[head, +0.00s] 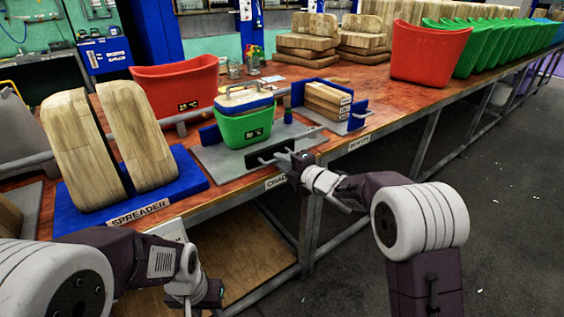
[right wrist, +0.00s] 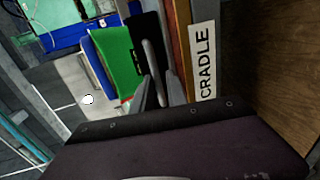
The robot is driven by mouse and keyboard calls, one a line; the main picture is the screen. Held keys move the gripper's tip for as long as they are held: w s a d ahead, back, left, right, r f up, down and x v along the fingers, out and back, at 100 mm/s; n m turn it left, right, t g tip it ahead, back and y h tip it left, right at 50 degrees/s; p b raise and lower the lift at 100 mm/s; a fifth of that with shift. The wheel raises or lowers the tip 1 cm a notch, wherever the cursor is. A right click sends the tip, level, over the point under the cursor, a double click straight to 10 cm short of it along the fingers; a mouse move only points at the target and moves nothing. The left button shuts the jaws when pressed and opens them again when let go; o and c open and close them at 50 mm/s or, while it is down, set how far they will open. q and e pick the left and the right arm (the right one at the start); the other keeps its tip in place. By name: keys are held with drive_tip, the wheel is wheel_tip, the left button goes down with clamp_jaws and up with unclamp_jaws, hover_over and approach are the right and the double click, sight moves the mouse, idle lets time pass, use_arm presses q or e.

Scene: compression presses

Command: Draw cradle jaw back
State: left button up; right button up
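The cradle jaw (head: 305,139) is a dark upright plate with a pale bar handle (head: 268,161) on its front side, at the table's near edge. My right gripper (head: 296,160) is at the handle's right part. The right wrist view shows its two grey fingers (right wrist: 158,92) apart, with the grey handle (right wrist: 152,60) in line with the gap; contact is unclear. My left gripper (head: 207,298) hangs low in front of the table, its fingers unclear.
A CRADLE label (right wrist: 204,62) is on the table edge. To the left is the blue spreader (head: 190,172) with two wooden blocks. To the right is a blue-ended fixture (head: 357,116) with stacked wood. Red bins (head: 178,84) stand behind.

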drive_tip(key=shift+r, duration=0.1)
drive_tip(key=p+v, duration=0.1)
drive_tip(key=v, duration=0.8)
